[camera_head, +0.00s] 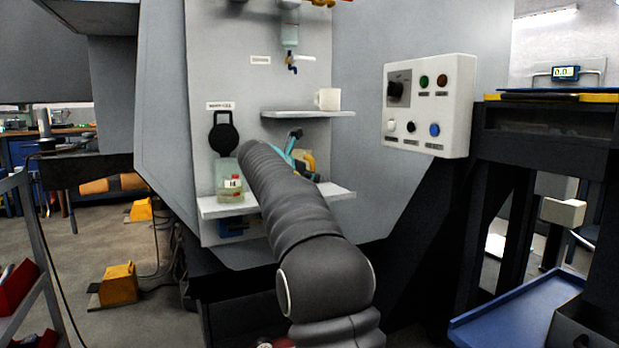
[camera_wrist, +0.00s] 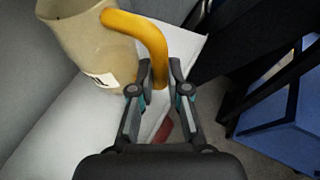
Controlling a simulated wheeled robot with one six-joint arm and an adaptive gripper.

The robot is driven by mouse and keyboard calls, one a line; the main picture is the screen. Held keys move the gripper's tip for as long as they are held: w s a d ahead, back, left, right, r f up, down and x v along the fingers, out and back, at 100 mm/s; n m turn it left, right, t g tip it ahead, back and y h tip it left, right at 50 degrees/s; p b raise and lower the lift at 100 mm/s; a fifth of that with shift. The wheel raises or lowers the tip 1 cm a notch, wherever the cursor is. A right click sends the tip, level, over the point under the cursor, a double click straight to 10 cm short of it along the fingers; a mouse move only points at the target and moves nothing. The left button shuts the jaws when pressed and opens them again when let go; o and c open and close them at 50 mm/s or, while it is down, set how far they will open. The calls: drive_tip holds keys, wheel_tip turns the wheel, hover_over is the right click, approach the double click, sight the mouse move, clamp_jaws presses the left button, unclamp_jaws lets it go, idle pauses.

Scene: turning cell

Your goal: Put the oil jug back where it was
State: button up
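The oil jug (camera_wrist: 92,50) is tan with a pale label and a curved yellow handle (camera_wrist: 150,35). In the head view, only the yellow handle (camera_head: 309,160) shows clearly beside my gripper (camera_head: 298,150); my arm hides most of the jug. In the wrist view, my gripper (camera_wrist: 161,76) has its fingers on both sides of the lower handle and looks closed on it. The jug is at the lower white shelf (camera_head: 337,192), which also shows in the wrist view (camera_wrist: 65,135). Whether its base touches the shelf is hidden.
A clear bottle (camera_head: 229,187) stands at the lower shelf's left end, under a black round fitting (camera_head: 223,135). A white mug (camera_head: 327,99) stands on the upper shelf (camera_head: 300,114). A control panel (camera_head: 430,105) juts out at right. A blue tray (camera_head: 520,305) is low at right.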

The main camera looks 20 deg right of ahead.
drive_tip(key=o, duration=0.4)
drive_tip(key=shift+a+r, duration=0.15)
drive_tip(key=shift+r, duration=0.1)
drive_tip(key=v, duration=1.1)
drive_tip(key=shift+s+a+r, duration=0.15)
drive_tip(key=shift+s+a, duration=0.05)
drive_tip(key=shift+a, duration=0.05)
drive_tip(key=shift+s, duration=0.1)
drive_tip(key=s+a+f+m+y, duration=0.3)
drive_tip(key=s+f+m, duration=0.5)
drive_tip(key=s, duration=0.6)
drive_tip(key=s+a+f+m+g+y, duration=0.1)
drive_tip(key=s+a+f+m+y, duration=0.3)
drive_tip(key=s+f+m, duration=0.4)
drive_tip(key=s+a+f+m+y, duration=0.3)
drive_tip(key=s+f+m, duration=0.5)
drive_tip(key=s, duration=1.2)
drive_tip(key=shift+a+f+g+y, duration=0.2)
drive_tip(key=shift+f+y, duration=0.15)
drive_tip(key=shift+f, duration=0.75)
drive_tip(key=shift+a+f+g+y, duration=0.1)
drive_tip(key=shift+f+g+y, duration=0.2)
drive_tip(key=shift+f, duration=0.8)
